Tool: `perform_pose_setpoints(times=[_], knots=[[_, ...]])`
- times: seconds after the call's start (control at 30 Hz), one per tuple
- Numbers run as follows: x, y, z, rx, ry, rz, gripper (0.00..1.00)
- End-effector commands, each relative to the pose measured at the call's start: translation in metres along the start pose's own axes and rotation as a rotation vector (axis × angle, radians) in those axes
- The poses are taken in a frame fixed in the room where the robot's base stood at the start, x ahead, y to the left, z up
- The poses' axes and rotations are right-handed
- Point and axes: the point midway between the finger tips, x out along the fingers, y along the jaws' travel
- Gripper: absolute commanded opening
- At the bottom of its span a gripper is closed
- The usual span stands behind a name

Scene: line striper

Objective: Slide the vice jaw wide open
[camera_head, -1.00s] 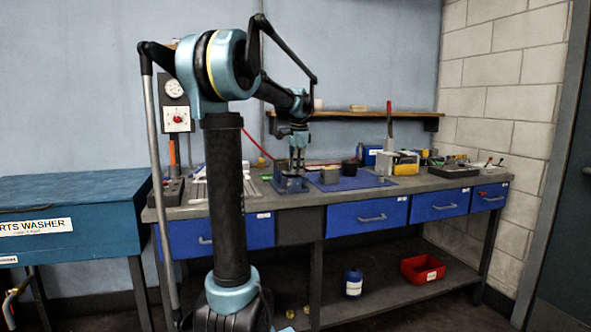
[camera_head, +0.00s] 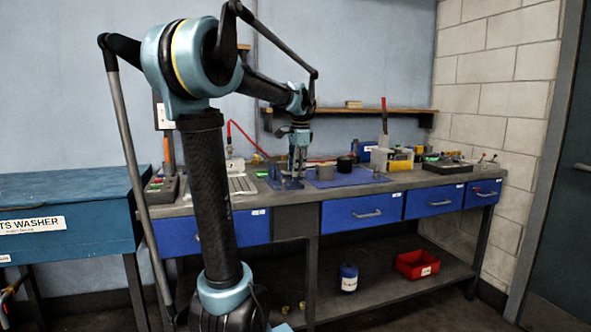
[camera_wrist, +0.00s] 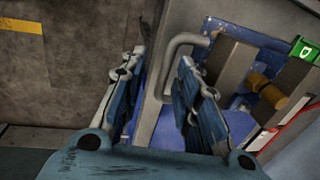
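The vice (camera_head: 284,183) sits low on the bench top, partly hidden by my gripper (camera_head: 297,173) in the head view. In the wrist view it shows as a blue body (camera_wrist: 217,30) with grey jaw plates and a brass-coloured screw part (camera_wrist: 268,91). A bent grey bar handle (camera_wrist: 178,48) stands on the near grey jaw (camera_wrist: 152,100). My gripper (camera_wrist: 158,62) has its two blue-padded fingers apart, one on each side of the handle. I see a gap beside the handle; whether either finger touches it I cannot tell.
A blue mat (camera_head: 350,177) with a grey block (camera_head: 325,172) and a dark cup (camera_head: 345,164) lies to the right of my gripper. A shelf (camera_head: 375,112) runs along the wall behind.

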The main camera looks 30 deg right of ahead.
Motion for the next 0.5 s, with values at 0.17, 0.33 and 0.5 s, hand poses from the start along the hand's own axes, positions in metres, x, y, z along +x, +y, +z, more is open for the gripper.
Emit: perform_pose_setpoints(times=[0.17,0.33,0.5], knots=[[0.000,-0.001,0.000,0.000,0.000,-0.002,0.30],[-0.007,-0.002,0.000,0.000,0.000,-0.003,0.30],[-0.031,-0.001,0.000,0.000,0.000,-0.002,0.30]])
